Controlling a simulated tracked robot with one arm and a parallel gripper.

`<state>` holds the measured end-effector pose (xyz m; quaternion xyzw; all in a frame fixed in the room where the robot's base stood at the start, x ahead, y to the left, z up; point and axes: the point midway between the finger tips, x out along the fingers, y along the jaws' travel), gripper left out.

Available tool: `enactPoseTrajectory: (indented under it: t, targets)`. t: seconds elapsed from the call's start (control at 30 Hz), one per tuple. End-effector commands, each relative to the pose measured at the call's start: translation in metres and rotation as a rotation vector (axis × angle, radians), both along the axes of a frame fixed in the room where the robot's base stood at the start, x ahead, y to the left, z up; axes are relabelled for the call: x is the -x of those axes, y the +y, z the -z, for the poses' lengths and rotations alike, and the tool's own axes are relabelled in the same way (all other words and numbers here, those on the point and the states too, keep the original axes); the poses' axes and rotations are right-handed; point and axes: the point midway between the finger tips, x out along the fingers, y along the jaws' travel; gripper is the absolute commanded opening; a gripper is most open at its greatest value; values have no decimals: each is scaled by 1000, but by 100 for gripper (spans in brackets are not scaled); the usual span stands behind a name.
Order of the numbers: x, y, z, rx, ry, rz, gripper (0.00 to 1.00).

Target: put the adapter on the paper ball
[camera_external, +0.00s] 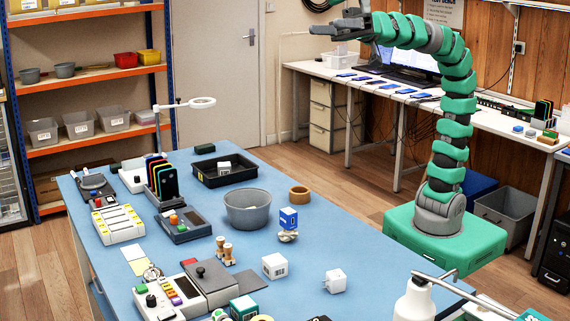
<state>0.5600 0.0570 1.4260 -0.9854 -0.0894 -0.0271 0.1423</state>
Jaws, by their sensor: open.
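A white block that looks like the adapter (335,281) sits on the blue table near the front right, with a small prong-like part at its left side. A crumpled grey-white ball, which looks like the paper ball (287,237), sits further back on the table. A small blue and white box (289,217) shows directly above the ball; I cannot tell if it rests on it or stands behind it. My gripper (337,28) is open and empty, high up at the top of the view, far from the adapter and the ball.
The blue table (230,258) also holds a white labelled cube (274,265), a grey bowl (248,210), a brown ring (299,194), wooden stampers (224,250) and a white bottle (414,300). Devices crowd the left side. The table is clear around the adapter.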

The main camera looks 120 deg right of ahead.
Motion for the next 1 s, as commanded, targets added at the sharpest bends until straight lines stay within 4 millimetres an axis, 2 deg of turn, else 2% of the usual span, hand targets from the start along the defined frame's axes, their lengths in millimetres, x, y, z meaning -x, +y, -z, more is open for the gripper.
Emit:
enactPoseTrajectory:
  t: [0.03, 0.1, 0.3, 0.43, 0.67, 0.83, 0.87, 1.0]
  targets:
    - [18, -6, 2, 67, 38, 8, 54]
    - [39, -16, 13, 149, 107, 30, 54]
    - [79, -48, 35, 282, 248, 121, 54]
    - [86, -57, 41, 305, 284, 148, 54]
    - [86, -57, 42, 307, 284, 148, 54]
    - [86, -57, 30, 306, 283, 147, 54]
    - [86, -57, 26, 306, 283, 147, 57]
    - [86, -57, 20, 306, 283, 146, 96]
